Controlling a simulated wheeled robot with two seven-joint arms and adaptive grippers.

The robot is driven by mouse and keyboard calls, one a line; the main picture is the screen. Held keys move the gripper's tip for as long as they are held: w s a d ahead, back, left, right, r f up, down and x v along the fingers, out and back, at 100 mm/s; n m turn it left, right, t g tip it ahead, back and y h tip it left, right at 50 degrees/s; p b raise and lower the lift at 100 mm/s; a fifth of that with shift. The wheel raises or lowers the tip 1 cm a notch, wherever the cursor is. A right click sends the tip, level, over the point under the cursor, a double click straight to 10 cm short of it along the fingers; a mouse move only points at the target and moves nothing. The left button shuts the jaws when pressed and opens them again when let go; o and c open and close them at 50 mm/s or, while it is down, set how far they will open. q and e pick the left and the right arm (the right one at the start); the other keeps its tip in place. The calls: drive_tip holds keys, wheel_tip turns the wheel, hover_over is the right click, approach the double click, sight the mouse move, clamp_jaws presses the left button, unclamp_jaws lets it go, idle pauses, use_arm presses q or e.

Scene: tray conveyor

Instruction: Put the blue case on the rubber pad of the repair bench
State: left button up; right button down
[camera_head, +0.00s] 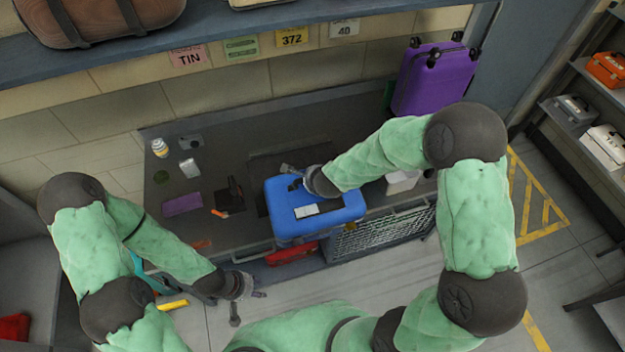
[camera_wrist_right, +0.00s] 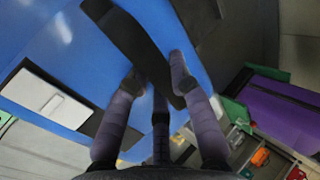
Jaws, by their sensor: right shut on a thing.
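The blue case (camera_head: 325,222), with a white label on top, is over the front edge of the repair bench (camera_head: 225,160). It also fills the left of the right wrist view (camera_wrist_right: 60,50). My right gripper (camera_head: 290,180) is shut on its black handle (camera_wrist_right: 140,45). The case's height above the bench is hard to judge. A dark rectangular pad (camera_head: 290,160), probably the rubber pad, lies behind the case, partly hidden by it and my right arm. My left gripper (camera_head: 245,308) is open and empty in front of the bench.
A purple suitcase (camera_head: 435,78) stands at the bench's right end. A red case (camera_head: 292,254) is below the bench front. A shelf (camera_head: 250,22) overhangs the back.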

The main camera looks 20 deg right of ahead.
wheel_tip(320, 180, down, 2)
drive_tip(key=shift+f+b, duration=0.2)
drive_tip(key=shift+b, duration=0.15)
drive_tip(key=c, duration=1.4)
unclamp_jaws()
drive_tip(key=shift+s+a+f, duration=0.1)
drive_tip(key=shift+s+f, duration=0.05)
drive_tip(key=shift+f, duration=0.05)
drive_tip(key=shift+o, duration=1.4)
drive_tip(key=shift+r, duration=0.1)
